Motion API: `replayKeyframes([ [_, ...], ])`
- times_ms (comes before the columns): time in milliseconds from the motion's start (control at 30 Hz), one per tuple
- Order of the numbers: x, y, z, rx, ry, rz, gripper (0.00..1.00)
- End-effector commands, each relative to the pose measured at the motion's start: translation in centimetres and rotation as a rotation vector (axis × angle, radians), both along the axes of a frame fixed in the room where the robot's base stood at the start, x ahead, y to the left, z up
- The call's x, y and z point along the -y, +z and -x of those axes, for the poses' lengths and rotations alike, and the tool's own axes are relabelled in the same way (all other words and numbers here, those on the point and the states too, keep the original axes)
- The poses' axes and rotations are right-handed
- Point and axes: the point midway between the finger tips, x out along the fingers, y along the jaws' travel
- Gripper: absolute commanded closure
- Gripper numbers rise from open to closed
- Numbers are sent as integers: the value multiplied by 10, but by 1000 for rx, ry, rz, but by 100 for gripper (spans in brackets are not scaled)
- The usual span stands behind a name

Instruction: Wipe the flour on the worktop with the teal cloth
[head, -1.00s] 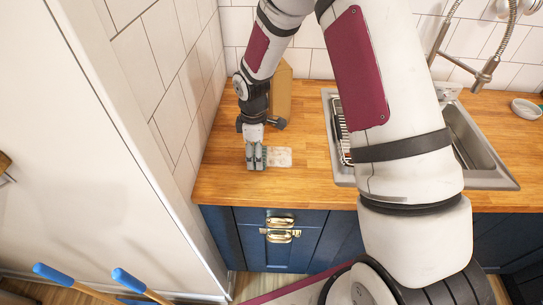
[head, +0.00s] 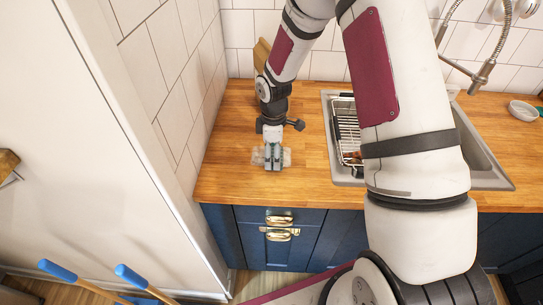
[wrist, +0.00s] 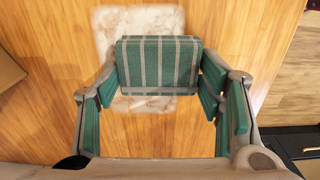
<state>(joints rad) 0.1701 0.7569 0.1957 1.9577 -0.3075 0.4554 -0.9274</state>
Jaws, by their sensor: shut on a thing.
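The teal cloth (wrist: 158,62), folded into a block with pale stripes, is held between the fingertips of my gripper (wrist: 160,78). The flour (wrist: 138,20) is a pale, patchy rectangle on the wooden worktop, showing beyond the cloth and in a strip on its near side. In the head view, my gripper (head: 273,154) points down over the middle of the flour (head: 257,157), which shows on both sides of it. The cloth covers part of the flour; whether it presses on the wood is hard to tell.
The sink (head: 492,165) with a wire rack (head: 346,130) lies to the right. A tiled wall (head: 190,75) closes the left side. A brown board-like object (head: 261,52) stands behind my arm. The worktop (head: 225,180) around the flour is clear.

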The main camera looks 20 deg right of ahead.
Motion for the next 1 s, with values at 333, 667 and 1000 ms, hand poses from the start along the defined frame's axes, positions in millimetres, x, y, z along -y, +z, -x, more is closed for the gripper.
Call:
replayKeyframes([
  [333, 28, 0, 13, 0, -2, -1, 70],
  [667, 27, 0, 12, 0, 0, 0, 70],
  [1000, 3, -1, 0, 0, 3, 0, 70],
])
